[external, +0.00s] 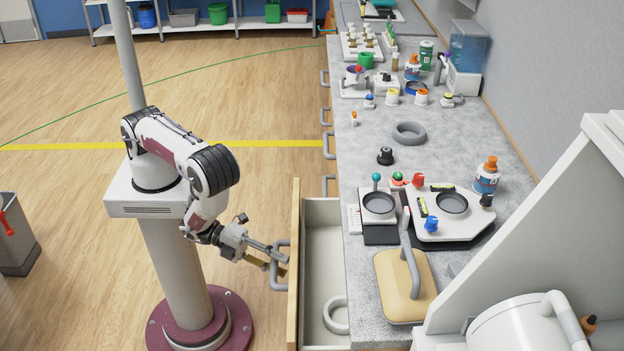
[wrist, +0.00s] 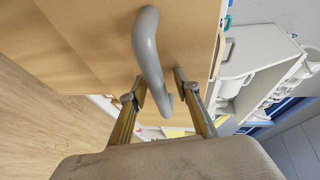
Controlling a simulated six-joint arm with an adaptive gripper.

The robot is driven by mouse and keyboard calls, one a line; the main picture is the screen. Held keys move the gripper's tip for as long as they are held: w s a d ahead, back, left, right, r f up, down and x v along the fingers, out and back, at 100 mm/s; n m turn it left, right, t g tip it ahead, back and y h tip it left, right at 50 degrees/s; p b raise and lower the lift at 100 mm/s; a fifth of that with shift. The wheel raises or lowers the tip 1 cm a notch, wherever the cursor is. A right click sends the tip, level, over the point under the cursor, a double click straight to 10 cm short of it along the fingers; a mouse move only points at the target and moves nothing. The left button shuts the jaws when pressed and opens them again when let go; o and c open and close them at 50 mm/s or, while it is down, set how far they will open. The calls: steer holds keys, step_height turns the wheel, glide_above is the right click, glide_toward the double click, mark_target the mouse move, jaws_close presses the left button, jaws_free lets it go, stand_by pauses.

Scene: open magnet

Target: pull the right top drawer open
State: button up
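The drawer (external: 322,230) under the near part of the counter stands pulled out, with its inside showing. Its wooden front (external: 294,255) carries a grey bar handle (external: 275,272). My gripper (external: 276,257) is at this handle, on the outer side of the front. In the wrist view the curved grey handle (wrist: 148,45) crosses between the two fingers of my gripper (wrist: 158,88). The fingers are apart, with gaps visible beside the handle, so my gripper looks open around it. Whether a finger touches the handle cannot be told.
A light grey ring (external: 337,315) lies in the drawer. The grey counter (external: 385,165) holds a tan-topped device (external: 403,285), bottles and other lab items. More handles line the counter's front. The wooden floor to the left has free room around my base; a bin (external: 18,240) stands far left.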

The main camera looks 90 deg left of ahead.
steer(key=w, duration=1.5)
steer(key=shift+v, duration=4.05)
steer(key=shift+s+a+f+n+g+y, duration=2.25)
steer(key=shift+s+f+n+g, duration=2.1)
steer(key=shift+f, duration=2.45)
steer(key=s+a+r+n+g, duration=0.1)
steer(key=s+a+r+n, duration=0.2)
steer(key=r, duration=0.7)
steer(key=s+a+r+n+g+y, duration=0.1)
steer(key=s+a+r+n, duration=0.3)
steer(key=r, duration=0.7)
steer(key=s+a+r+n+g, duration=0.3)
steer(key=s+a+r, duration=0.2)
steer(key=r, duration=0.6)
steer(key=shift+s+a, duration=0.25)
steer(key=shift+a, duration=0.25)
